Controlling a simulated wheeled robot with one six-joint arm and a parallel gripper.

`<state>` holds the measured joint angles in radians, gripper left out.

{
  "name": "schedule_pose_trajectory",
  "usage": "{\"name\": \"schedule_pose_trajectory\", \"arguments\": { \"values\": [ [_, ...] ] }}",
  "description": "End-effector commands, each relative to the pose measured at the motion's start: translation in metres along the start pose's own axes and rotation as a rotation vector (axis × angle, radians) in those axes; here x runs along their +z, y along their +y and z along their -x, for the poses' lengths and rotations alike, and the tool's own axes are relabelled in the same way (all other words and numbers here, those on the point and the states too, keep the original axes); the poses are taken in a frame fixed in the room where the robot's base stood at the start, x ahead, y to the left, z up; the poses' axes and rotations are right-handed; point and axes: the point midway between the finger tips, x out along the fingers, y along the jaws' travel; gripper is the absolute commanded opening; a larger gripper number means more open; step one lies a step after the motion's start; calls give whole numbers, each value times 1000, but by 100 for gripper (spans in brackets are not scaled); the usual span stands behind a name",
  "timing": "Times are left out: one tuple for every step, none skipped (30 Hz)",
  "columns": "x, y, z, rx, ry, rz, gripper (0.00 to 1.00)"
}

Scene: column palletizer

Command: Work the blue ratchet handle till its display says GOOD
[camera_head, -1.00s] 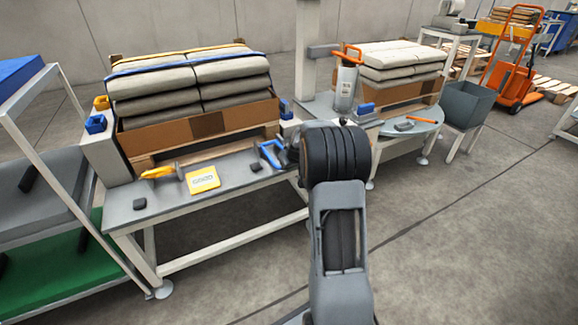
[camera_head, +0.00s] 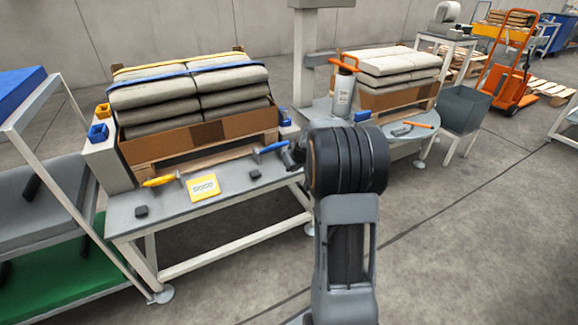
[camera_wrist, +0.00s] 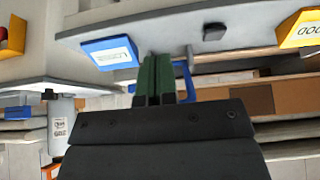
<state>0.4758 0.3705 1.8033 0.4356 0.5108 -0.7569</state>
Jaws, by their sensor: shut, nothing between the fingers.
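The blue ratchet handle (camera_head: 270,148) is at the right end of the near bench's top. In the wrist view the blue handle (camera_wrist: 184,72) shows beside and behind my gripper (camera_wrist: 158,62). Its green fingers are shut together with nothing between them; I cannot tell whether they touch the handle. A blue display (camera_wrist: 110,53) stands close by in the wrist view, upside down; its word looks like LOOSE but is blurred. My arm hides this display in the head view.
A yellow display (camera_head: 203,188) reading GOOD and a yellow handle (camera_head: 160,181) are further left on the bench (camera_head: 232,182). Strapped bags (camera_head: 190,88) sit in a cardboard tray behind. A second station with an orange-handled tool (camera_head: 418,125) is at the right.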

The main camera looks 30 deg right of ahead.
Motion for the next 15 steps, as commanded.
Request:
{"name": "schedule_pose_trajectory", "arguments": {
  "values": [
    [3, 0, 12, 1, 2, 0, 0],
    [5, 0, 16, 1, 2, 0, 0],
    [8, 0, 22, 1, 3, -1, 0],
    [10, 0, 26, 1, 2, 0, 0],
    [12, 0, 30, 1, 3, 0, 0],
    [15, 0, 35, 1, 3, 0, 0],
    [16, 0, 38, 1, 3, 0, 0],
    [18, 0, 41, 1, 3, 0, 0],
    [19, 0, 44, 1, 3, 0, 0],
    [20, 0, 46, 1, 3, 1, 0],
    [22, 0, 48, 1, 3, 1, 0],
    [23, 0, 50, 1, 3, 2, 0],
    [23, 0, 51, 1, 3, 2, 0],
    [24, 0, 52, 1, 3, 2, 0],
    [24, 0, 53, 1, 2, 2, 0]
  ]
}}
